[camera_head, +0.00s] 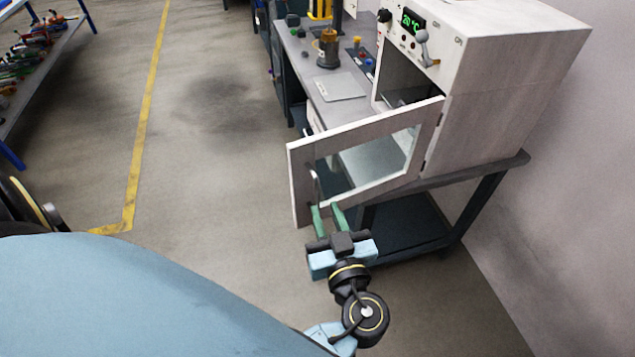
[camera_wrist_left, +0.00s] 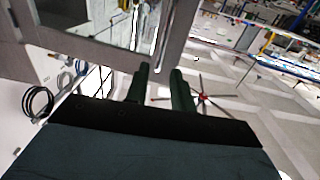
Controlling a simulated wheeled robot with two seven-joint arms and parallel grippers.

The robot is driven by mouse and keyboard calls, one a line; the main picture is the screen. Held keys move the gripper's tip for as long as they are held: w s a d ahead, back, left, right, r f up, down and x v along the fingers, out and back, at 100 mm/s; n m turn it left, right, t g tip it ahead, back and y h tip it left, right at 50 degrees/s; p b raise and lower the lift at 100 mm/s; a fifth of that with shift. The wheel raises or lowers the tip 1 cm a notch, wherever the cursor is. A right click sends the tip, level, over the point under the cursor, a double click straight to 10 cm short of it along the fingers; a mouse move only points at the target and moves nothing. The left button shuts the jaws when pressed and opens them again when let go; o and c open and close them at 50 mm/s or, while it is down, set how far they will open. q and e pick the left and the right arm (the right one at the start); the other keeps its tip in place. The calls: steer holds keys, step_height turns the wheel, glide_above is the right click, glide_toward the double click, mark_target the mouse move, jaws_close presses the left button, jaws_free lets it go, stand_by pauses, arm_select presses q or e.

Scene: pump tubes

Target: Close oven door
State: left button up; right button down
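The oven (camera_head: 505,90) is a pale box on a stand at the right, with a green digital display. Its door (camera_head: 355,130), a white frame with a glass pane, stands wide open, swung out toward the left. A thin curved metal handle (camera_head: 316,182) is on the door near its free edge. My left gripper (camera_head: 326,207) has its two green fingers apart, just below the handle at the door's lower edge. In the left wrist view the fingers (camera_wrist_left: 161,70) are parted with the door frame (camera_wrist_left: 174,35) just beyond. Contact with the handle is unclear. My right gripper is out of view.
A grey workbench (camera_head: 300,60) with a laptop-like flat plate (camera_head: 340,87) and small equipment stands behind the door. A shelf (camera_head: 40,70) with parts is at far left. The floor between, with a yellow line (camera_head: 143,120), is clear. A wall is at right.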

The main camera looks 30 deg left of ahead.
mark_target(318, 191)
arm_select(q)
steer(key=p+x, duration=0.1)
steer(key=x, duration=0.6)
steer(key=shift+w+a, duration=0.1)
jaws_close()
